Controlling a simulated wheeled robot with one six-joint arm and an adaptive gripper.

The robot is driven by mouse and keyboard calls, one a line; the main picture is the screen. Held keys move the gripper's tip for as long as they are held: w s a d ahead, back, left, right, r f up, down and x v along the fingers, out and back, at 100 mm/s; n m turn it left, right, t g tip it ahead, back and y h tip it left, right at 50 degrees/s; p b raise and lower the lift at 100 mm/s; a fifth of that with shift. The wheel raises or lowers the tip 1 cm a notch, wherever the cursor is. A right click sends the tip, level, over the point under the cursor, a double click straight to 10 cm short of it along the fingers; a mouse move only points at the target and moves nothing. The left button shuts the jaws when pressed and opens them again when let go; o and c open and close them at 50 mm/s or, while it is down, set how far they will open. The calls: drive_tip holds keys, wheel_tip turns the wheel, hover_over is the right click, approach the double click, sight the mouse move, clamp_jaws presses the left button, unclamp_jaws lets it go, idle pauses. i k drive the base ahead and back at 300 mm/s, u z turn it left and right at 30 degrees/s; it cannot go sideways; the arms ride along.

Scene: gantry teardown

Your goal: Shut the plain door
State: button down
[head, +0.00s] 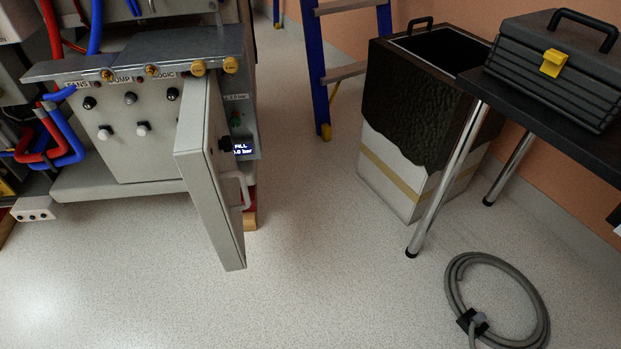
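The plain door (208,175) is a pale grey panel on the equipment cabinet at the left. It stands open, swung out toward me, and I see mostly its near edge and a narrow slant of its right face. A light handle (236,190) sits on that right face. My gripper is not in view.
A grey metal ledge (140,55) with brass knobs juts above the door. A coiled grey hose (500,300) lies on the floor at right, near a table leg (450,180). A blue ladder (316,70) and a dark-topped box (415,110) stand behind. The middle floor is clear.

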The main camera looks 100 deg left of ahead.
sight(212, 177)
drive_tip(key=i, duration=0.9)
drive_tip(key=u, duration=4.4)
drive_tip(key=k, duration=0.65)
drive_tip(key=u, duration=0.15)
drive_tip(key=i, duration=1.4)
drive_tip(key=z, duration=0.7)
